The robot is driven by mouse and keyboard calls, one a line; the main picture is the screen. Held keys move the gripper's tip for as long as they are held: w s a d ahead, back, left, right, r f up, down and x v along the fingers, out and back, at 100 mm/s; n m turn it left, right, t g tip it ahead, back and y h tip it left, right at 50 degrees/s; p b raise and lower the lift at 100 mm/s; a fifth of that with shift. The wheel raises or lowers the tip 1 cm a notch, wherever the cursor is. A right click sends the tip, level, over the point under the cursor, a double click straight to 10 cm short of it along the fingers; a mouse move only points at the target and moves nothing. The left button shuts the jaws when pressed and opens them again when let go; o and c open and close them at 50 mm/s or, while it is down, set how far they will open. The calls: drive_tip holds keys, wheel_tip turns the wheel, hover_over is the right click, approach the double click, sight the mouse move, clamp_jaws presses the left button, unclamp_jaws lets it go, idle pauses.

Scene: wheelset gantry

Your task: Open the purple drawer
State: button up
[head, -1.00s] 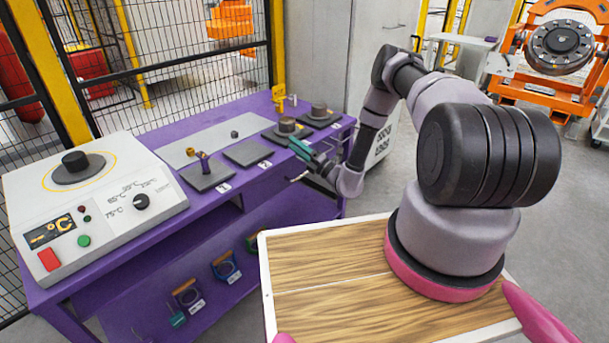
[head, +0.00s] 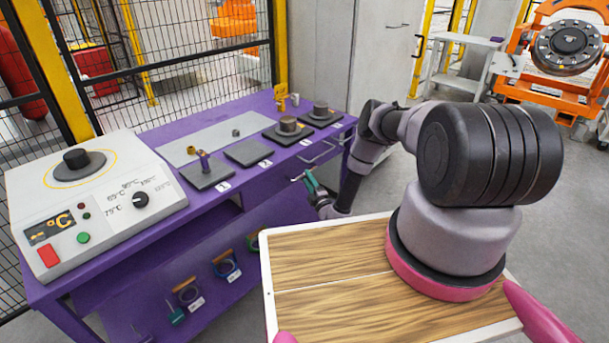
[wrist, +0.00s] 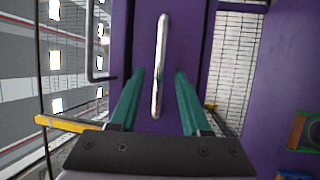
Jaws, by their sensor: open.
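The purple drawer front (wrist: 190,28) fills the middle of the wrist view, with a silver bar handle (wrist: 161,60) running up and down the picture. My gripper (wrist: 160,74) is open, its two teal fingers to either side of the handle's lower part in that view. I cannot tell how deep the handle sits between them, and no finger visibly touches it. In the head view, my gripper (head: 308,181) is at the front of the purple bench's right end, just below a silver handle (head: 318,156).
A second handle (wrist: 91,60) shows at left in the wrist view. The purple bench (head: 165,131) carries a white heater box (head: 95,205), dark plates and small parts. Tools hang on its lower panel. A grey cabinet (head: 330,50) stands behind; grey floor is clear at right.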

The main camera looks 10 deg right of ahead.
drive_tip(key=shift+x, duration=1.75)
clamp_jaws()
